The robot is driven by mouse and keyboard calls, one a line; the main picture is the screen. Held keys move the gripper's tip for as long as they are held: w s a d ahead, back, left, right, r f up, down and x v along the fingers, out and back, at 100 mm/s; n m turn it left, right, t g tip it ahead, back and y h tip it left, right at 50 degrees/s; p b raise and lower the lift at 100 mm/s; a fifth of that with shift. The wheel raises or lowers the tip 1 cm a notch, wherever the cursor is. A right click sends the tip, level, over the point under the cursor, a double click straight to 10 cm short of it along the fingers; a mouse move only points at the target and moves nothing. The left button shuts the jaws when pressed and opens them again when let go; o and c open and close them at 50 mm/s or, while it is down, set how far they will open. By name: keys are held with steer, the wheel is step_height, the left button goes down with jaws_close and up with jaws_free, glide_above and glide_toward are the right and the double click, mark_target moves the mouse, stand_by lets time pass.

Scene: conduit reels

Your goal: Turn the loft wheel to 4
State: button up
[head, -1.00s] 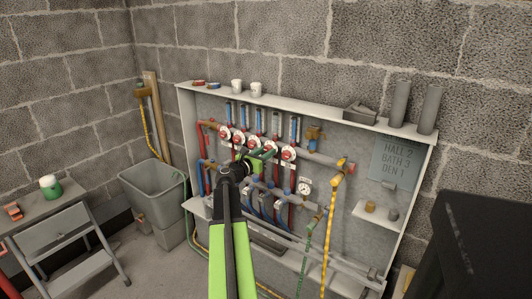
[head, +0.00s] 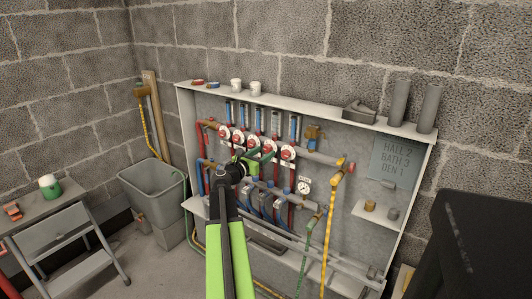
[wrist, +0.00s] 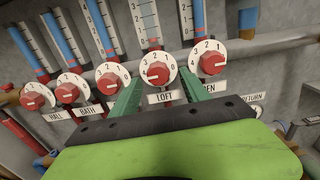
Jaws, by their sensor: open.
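The loft wheel (wrist: 158,72) is a red knob on a white numbered dial, above the LOFT label (wrist: 165,97) in the wrist view. A pale mark on the knob points left, near the dial's higher numbers; the exact number is hard to read. In the head view the loft wheel (head: 269,146) is fourth in the row. My gripper (wrist: 160,85) is open, its green fingers either side of the LOFT label and just below the wheel. I cannot tell whether they touch it. My gripper (head: 258,158) also shows in the head view, in front of the manifold.
The den wheel (wrist: 212,62) sits close on the right, and an unlabelled-looking wheel (wrist: 113,80) close on the left. Bath (wrist: 68,92) and hall wheels (wrist: 36,97) lie farther left. A pressure gauge (head: 304,187) and yellow hose (head: 328,235) are at right. A sign (head: 396,160) lists settings.

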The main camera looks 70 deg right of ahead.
steer(key=v, duration=1.5)
steer(key=shift+a, duration=0.25)
